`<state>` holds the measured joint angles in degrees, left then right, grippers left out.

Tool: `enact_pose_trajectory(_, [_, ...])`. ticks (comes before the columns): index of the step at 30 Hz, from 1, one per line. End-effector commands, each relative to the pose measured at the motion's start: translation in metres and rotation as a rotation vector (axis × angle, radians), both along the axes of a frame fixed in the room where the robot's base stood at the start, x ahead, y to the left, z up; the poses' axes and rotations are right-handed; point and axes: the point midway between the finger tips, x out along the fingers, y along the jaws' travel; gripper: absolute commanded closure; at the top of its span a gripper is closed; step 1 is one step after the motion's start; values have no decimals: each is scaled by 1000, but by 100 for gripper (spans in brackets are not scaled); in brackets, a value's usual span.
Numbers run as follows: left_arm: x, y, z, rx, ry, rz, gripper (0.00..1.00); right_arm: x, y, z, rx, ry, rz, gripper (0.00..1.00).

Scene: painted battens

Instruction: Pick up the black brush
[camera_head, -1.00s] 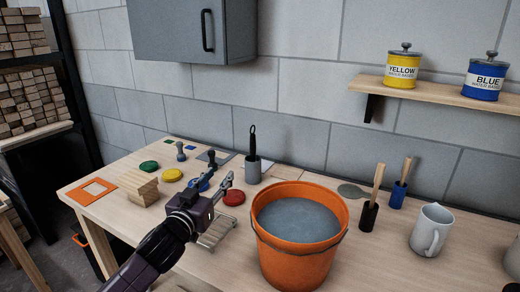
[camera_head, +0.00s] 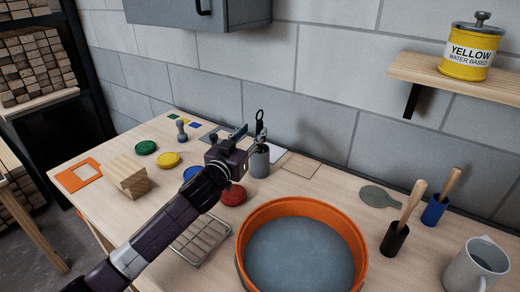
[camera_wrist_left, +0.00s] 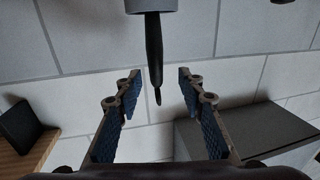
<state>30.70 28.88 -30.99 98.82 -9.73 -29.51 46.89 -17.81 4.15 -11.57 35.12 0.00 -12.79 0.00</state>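A black-handled brush (camera_head: 259,122) with a loop at its top stands upright in a grey cup (camera_head: 259,162) at the back of the bench. My left gripper (camera_head: 252,138) is at the handle, just above the cup. In the left wrist view the left gripper (camera_wrist_left: 158,84) is open, its fingers on either side of the black handle (camera_wrist_left: 154,52), with gaps to both. The grey cup (camera_wrist_left: 151,5) shows at that view's top edge. The bristles are hidden. A wooden-handled brush with a black lower part (camera_head: 394,240) stands farther right. My right gripper is not in view.
An orange bucket (camera_head: 355,233) of grey liquid stands in front right of the cup. A wire rack (camera_head: 202,241), a red lid (camera_head: 233,195) and a wooden block (camera_head: 127,175) lie nearby. A blue brush (camera_head: 434,211) and a mug (camera_head: 474,268) are right. A wall is behind.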

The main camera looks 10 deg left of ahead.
Motion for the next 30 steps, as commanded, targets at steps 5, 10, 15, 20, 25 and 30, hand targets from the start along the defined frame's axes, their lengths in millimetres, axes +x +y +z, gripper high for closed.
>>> enact_pose_trajectory(5, [22,-11,1,0,0,0,64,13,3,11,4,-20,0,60])
enact_pose_trajectory(10, [38,-13,-1,0,0,1,64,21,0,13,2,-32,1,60])
enact_pose_trajectory(15, [42,-14,-2,0,0,0,64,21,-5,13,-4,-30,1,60])
enact_pose_trajectory(20, [42,-14,-2,0,0,-1,65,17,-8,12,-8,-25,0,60])
enact_pose_trajectory(25, [42,-14,-2,0,0,0,84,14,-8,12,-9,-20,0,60])
enact_pose_trajectory(30, [42,-14,-2,0,0,0,100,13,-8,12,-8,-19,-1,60])
